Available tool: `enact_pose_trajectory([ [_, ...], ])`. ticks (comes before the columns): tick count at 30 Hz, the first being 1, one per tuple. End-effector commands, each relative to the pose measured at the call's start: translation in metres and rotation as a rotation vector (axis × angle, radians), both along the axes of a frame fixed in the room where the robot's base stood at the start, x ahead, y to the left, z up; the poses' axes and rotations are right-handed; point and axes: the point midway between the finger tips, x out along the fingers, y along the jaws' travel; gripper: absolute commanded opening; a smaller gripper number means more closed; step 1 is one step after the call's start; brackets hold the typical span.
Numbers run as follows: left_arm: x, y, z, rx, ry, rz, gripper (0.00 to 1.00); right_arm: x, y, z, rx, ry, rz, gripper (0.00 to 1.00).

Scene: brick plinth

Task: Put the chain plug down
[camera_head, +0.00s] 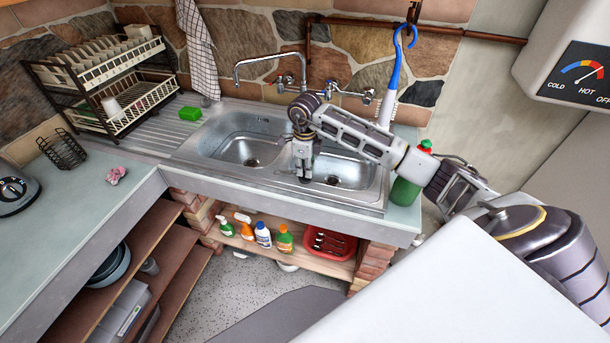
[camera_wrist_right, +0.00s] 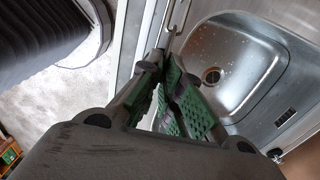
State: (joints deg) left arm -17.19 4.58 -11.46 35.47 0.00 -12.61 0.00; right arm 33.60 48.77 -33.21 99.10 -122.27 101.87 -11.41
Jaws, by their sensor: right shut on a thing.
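My right gripper (camera_head: 303,176) is over the front part of the double sink (camera_head: 228,124), near the divider between the two basins. In the right wrist view its green-padded fingers (camera_wrist_right: 164,60) are closed together at the tips. The plug itself is not clearly visible, and the closed fingers hide the gripped part. A basin (camera_wrist_right: 250,60) with an open drain (camera_wrist_right: 211,75) lies beside the fingers. My left gripper is not in view.
The tap (camera_head: 262,62) stands behind the sink. A green bottle (camera_head: 405,190) and a blue-handled brush (camera_head: 396,65) are at the right. A green sponge (camera_head: 190,113) and dish rack (camera_head: 105,75) are at the left. The left worktop (camera_head: 75,225) has free room.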

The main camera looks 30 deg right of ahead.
Motion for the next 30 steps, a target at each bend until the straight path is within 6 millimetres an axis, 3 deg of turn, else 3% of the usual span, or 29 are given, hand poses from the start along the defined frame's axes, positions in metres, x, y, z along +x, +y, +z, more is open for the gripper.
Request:
enact_pose_trajectory([
  [9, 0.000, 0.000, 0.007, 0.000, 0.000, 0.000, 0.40, 0.000, 0.001, -0.028, 0.002, 0.001, 0.000, 0.00],
  [23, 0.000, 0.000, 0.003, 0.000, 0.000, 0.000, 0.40, 0.000, 0.000, -0.033, 0.000, 0.000, 0.001, 0.00],
  [27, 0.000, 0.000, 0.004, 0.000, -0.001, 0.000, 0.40, 0.000, 0.000, -0.033, 0.001, 0.001, 0.000, 0.21],
  [30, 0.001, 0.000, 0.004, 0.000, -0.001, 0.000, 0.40, 0.000, 0.000, -0.033, 0.001, 0.001, 0.000, 0.28],
])
